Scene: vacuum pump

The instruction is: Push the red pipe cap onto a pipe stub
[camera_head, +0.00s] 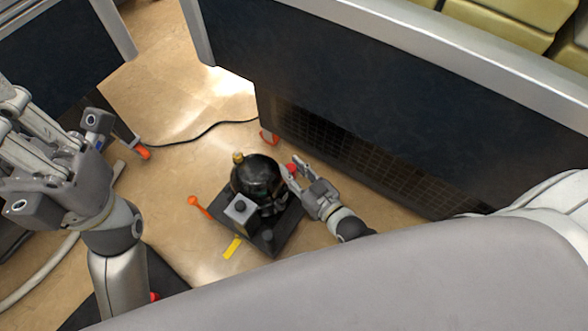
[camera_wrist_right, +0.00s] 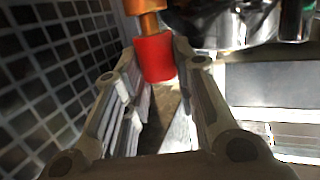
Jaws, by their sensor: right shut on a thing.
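The red pipe cap (camera_wrist_right: 154,58) sits between the fingertips of my right gripper (camera_head: 291,177), which is shut on it. In the right wrist view the cap is in line with a copper-coloured pipe stub (camera_wrist_right: 149,23) and meets its end; how far it is over the stub I cannot tell. In the head view the cap (camera_head: 291,168) shows as a small red spot at the right side of the dark vacuum pump (camera_head: 262,175). My left gripper (camera_head: 14,112) is raised at the left, away from the pump. Its fingertips are not clearly visible.
The pump stands on a dark base plate (camera_head: 285,228) on the tan floor (camera_head: 185,165). A dark panel with a grille (camera_head: 330,135) stands close behind my right gripper. An orange handle (camera_head: 198,205) and a yellow piece (camera_head: 232,247) are beside the plate. A black cable (camera_head: 200,133) crosses the floor.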

